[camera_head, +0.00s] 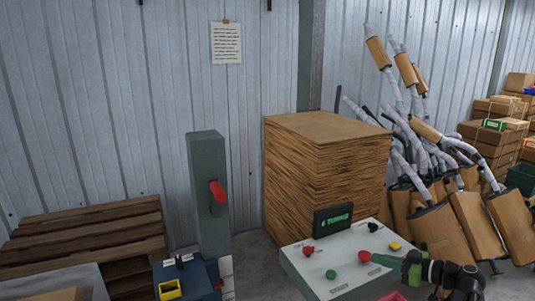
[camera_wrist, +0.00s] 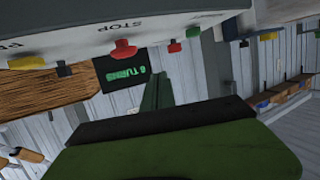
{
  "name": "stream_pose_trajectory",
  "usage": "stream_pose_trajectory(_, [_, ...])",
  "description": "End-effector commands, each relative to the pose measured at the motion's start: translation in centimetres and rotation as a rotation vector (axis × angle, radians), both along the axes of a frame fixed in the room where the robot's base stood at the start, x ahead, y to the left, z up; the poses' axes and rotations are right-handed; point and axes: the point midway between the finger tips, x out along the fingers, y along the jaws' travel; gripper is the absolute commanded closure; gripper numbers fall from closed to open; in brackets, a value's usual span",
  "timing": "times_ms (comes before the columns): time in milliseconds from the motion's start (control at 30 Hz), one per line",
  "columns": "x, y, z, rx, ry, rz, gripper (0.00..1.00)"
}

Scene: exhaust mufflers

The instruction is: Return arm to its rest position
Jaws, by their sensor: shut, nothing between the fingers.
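My gripper (camera_head: 385,261) is shut and empty, low at the right over the grey control box (camera_head: 310,274). In the head view its green fingertips appear right beside a red button (camera_head: 365,256); I cannot tell whether they touch it. In the wrist view my gripper (camera_wrist: 157,88) points past the control box, which appears upside down along the top (camera_wrist: 190,12). A dark display (camera_head: 333,218) on the box reads "6 TURNS" in green; it also shows in the wrist view (camera_wrist: 122,69).
The box also carries a green button (camera_head: 330,274) and a yellow one (camera_head: 394,246). Behind it stands a tall brown stack (camera_head: 320,165). Mufflers (camera_head: 440,235) lean at the right. A grey post with a red lever (camera_head: 217,191) and a wooden pallet (camera_head: 85,240) are left.

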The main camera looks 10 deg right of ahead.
Motion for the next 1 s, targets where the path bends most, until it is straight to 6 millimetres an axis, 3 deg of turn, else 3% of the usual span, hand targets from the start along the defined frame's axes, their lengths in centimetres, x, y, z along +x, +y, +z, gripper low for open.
stream_pose_trajectory(33, [1.6, 3.6, -0.3, -0.015, 0.017, 0.066, 1.00])
stream_pose_trajectory(133, [4.1, 11.8, -1.9, -0.062, 0.089, 0.207, 1.00])
stream_pose_trajectory(300, [5.0, 25.3, -5.9, -0.157, 0.319, 0.400, 1.00])
stream_pose_trajectory(400, [4.0, 31.2, -8.4, -0.227, 0.477, 0.452, 1.00])
stream_pose_trajectory(500, [2.6, 35.3, -10.5, -0.306, 0.630, 0.452, 1.00])
stream_pose_trajectory(600, [1.0, 37.8, -12.4, -0.394, 0.781, 0.398, 1.00])
stream_pose_trajectory(700, [-0.4, 38.3, -14.2, -0.484, 0.938, 0.255, 1.00])
stream_pose_trajectory(1000, [-1.5, 30.7, -15.9, -0.510, 1.208, -0.387, 1.00])
